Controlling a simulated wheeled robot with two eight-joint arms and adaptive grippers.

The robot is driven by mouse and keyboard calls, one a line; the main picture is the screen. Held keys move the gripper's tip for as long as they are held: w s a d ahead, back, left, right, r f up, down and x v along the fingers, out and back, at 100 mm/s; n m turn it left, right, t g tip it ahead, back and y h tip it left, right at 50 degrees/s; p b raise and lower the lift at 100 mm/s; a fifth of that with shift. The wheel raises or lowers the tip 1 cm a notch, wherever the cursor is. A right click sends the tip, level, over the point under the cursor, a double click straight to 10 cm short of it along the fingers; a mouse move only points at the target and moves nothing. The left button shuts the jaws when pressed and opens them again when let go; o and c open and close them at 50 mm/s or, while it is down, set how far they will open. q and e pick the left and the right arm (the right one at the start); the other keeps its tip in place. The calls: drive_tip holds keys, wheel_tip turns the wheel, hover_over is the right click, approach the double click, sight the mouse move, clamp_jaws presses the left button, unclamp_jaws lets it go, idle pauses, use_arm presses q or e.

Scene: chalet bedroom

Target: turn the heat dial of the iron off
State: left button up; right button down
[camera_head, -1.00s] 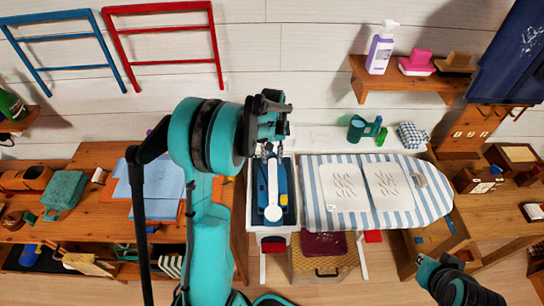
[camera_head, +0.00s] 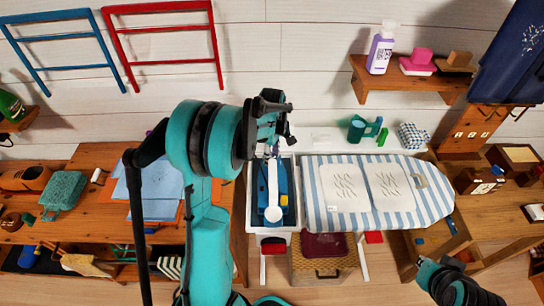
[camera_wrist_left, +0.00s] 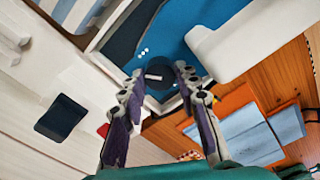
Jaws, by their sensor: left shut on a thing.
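The iron (camera_head: 283,190) is blue with a white handle (camera_head: 273,190) and lies in the white tray (camera_head: 251,222) at the left end of the ironing board. The left wrist view shows its blue body (camera_wrist_left: 215,20) and handle (camera_wrist_left: 245,38) close up. My left gripper (camera_head: 270,152) is over the iron's far end. In the left wrist view its fingers (camera_wrist_left: 160,78) are shut on the dark round dial (camera_wrist_left: 158,72), which has a small pale mark. Light dots show on the body beside the dial. Part of my right arm shows at lower right; its gripper cannot be made out.
The striped ironing board (camera_head: 435,190) extends right of the tray. A wooden table (camera_head: 90,220) with folded blue cloths (camera_head: 160,190) stands to the left. A green watering can (camera_head: 357,130) stands behind the board. A wooden shelf (camera_head: 405,80) is above it.

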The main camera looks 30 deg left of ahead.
use_arm(q)
drive_tip(key=n, duration=0.5)
drive_tip(key=shift+n, duration=0.3)
drive_tip(key=n, duration=0.4)
drive_tip(key=shift+n, duration=0.4)
drive_tip(key=o, duration=0.9)
drive_tip(key=shift+c, duration=0.2)
wheel_tip(320, 180, up, 12)
